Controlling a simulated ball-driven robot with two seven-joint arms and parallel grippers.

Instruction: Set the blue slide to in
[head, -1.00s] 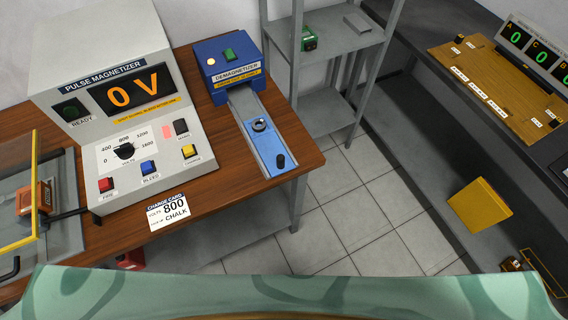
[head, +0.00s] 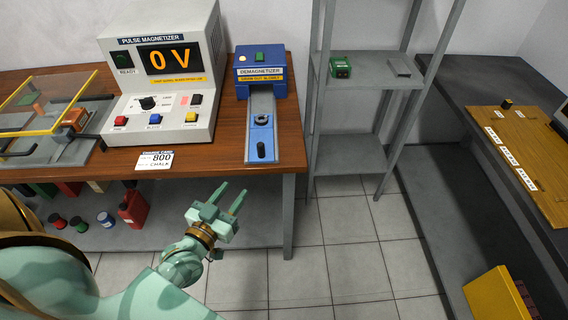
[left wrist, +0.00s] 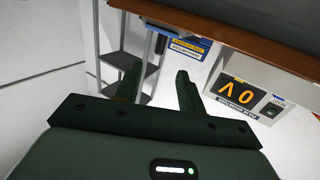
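The blue slide (head: 261,137) sits on a grey rail that runs out of the front of the blue demagnetizer (head: 261,72) toward the bench's front edge. It carries a dark ring and a black knob (head: 261,151) at its near end. The slide stands out of the box, at the near part of the rail. My left gripper (head: 232,197) is below and left of the slide, in front of the bench, with its two fingers apart and nothing between them. The left wrist view shows the fingers (left wrist: 157,82) apart, with the demagnetizer (left wrist: 186,45) beyond. My right gripper is not in view.
The pulse magnetizer (head: 165,65) reads 0 V, left of the demagnetizer. A charge card (head: 154,161) reading 800 and chalk lies at the bench edge (head: 215,158). A grey shelf rack (head: 345,165) stands to the right. A red can (head: 132,210) stands on the lower shelf.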

